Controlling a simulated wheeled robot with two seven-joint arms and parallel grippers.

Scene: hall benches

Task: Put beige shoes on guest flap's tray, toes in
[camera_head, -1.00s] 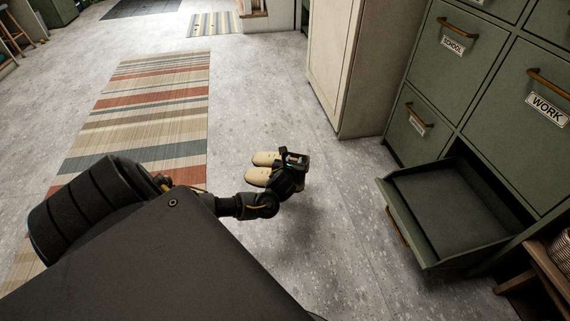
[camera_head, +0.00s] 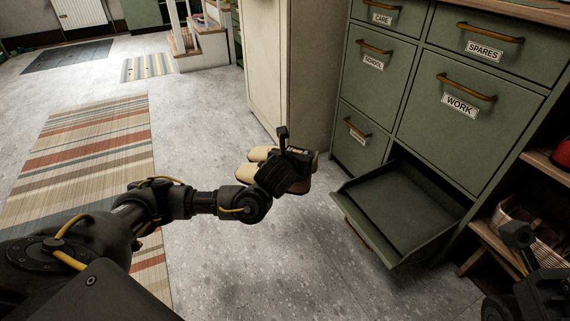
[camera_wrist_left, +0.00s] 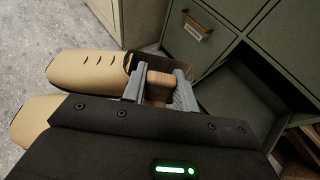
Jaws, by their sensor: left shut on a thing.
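The beige shoes (camera_head: 259,154) are side by side in the air, toes to the left in the head view. My left gripper (camera_head: 289,162) is shut on them at the heel end and partly hides them. In the left wrist view the shoes (camera_wrist_left: 88,72) stick out to the left, and a brown part sits between the fingers (camera_wrist_left: 160,88). The open flap's tray (camera_head: 400,205), dark green and empty, is tilted out low in the cabinet, right of the shoes and apart from them. No label shows on it. My right gripper (camera_head: 522,250) is partly in view at the lower right; its jaws are unclear.
The green cabinet (camera_head: 440,130) has closed fronts marked CARE, SCHOOL, SPARES and WORK. A cream cupboard (camera_head: 265,65) stands behind the shoes. A shelf with a wicker basket (camera_head: 530,225) is right of the tray. Striped rug (camera_head: 85,150) at left; the floor before the tray is clear.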

